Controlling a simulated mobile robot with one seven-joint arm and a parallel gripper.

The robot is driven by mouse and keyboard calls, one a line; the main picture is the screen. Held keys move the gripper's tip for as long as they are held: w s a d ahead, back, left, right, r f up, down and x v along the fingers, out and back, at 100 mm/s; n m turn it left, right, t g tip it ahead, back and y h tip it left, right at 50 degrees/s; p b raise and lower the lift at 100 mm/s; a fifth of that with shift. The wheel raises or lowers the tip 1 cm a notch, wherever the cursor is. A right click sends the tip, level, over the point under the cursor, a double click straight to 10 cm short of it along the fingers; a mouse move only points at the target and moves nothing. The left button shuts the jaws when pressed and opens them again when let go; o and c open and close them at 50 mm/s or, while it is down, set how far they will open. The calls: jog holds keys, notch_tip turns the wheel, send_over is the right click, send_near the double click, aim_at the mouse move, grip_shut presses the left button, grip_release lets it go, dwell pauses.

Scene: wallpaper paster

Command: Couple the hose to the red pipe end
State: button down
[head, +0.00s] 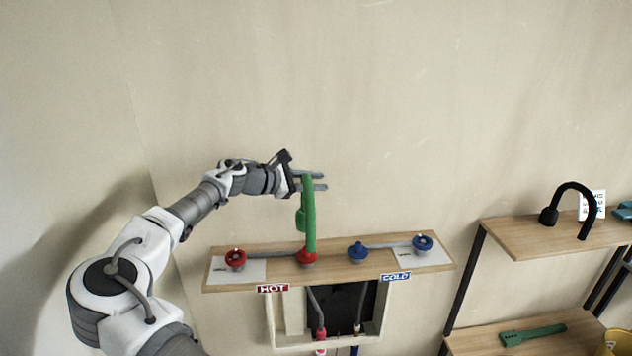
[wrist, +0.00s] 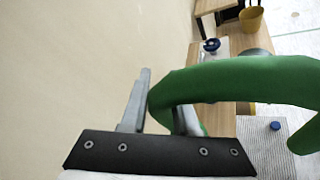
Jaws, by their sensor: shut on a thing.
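The green hose (head: 309,215) is a bent, hook-shaped tube. My gripper (head: 318,181) is shut on the top of its bend, above the shelf. In the wrist view the hose (wrist: 240,82) passes between the two fingers of my gripper (wrist: 163,100) and curves away to the right. In the head view, the long leg hangs down upright to the red pipe end (head: 307,258) on the shelf, left of centre. Its lower tip overlaps the red piece; I cannot tell whether it is seated. The short leg hangs free, to the left in the head view.
A red valve (head: 235,258) stands left on the wooden shelf (head: 330,272). A blue pipe end (head: 357,251) and a blue valve (head: 422,243) stand right. HOT (head: 272,288) and COLD (head: 396,277) labels mark the front edge. A black hooked tube (head: 573,190) stands on the right rack.

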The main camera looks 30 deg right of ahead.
jog(key=shift+f+b, duration=1.4)
jog(key=shift+f, duration=1.45)
jog(key=shift+f+b, duration=0.85)
jog(key=shift+f, duration=1.35)
jog(key=c, duration=0.6)
grip_release()
jog(key=shift+a, duration=0.1)
jog(key=b+v, duration=0.2)
jog(key=v, duration=1.5)
jog(key=shift+a, duration=0.15)
jog(key=shift+s, duration=0.1)
